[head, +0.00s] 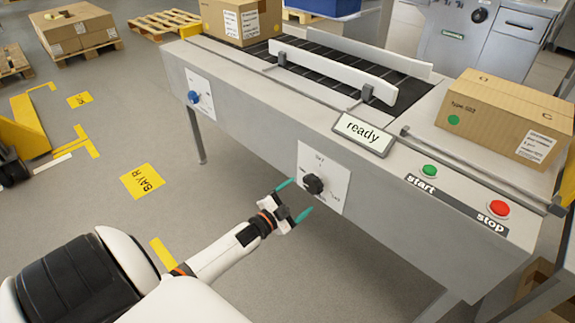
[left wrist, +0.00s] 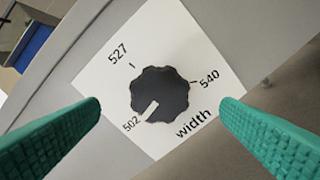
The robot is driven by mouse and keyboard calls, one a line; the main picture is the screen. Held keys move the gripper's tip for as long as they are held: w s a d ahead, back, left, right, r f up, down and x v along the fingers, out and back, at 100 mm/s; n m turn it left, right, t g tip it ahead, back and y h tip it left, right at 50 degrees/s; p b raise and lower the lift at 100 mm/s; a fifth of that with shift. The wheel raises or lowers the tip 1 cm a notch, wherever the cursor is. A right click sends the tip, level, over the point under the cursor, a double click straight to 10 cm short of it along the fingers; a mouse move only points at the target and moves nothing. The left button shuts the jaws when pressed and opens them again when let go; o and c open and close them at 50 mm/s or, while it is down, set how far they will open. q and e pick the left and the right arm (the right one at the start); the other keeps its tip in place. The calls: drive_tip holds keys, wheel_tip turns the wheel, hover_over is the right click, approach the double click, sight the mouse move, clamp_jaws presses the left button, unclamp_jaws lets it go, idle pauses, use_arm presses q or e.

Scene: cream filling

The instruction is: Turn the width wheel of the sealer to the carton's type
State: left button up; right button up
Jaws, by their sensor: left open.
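The width wheel (head: 313,184) is a dark lobed knob on a white plate on the sealer's front panel. In the left wrist view the wheel (left wrist: 160,93) has a white pointer aimed at 502, lower left; 527 is at upper left and 540 at right. My left gripper (head: 295,199) is open, its green fingers just short of the wheel. In the wrist view the fingers (left wrist: 160,112) stand either side of it, apart from it. A carton (head: 505,115) with a green dot sits at the sealer's right end; its type print is too small to read surely. My right gripper is out of view.
The sealer (head: 250,110) has a blue knob (head: 193,97) on another plate to the left. Above are a "ready" display (head: 363,131), a green start button (head: 429,170) and a red stop button (head: 499,208). Another carton (head: 232,20) is at the belt's far end. Floor at left is mostly free.

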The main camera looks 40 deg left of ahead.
use_arm(q)
drive_tip(key=shift+s+a, duration=0.15)
drive_tip(key=shift+s, duration=1.95)
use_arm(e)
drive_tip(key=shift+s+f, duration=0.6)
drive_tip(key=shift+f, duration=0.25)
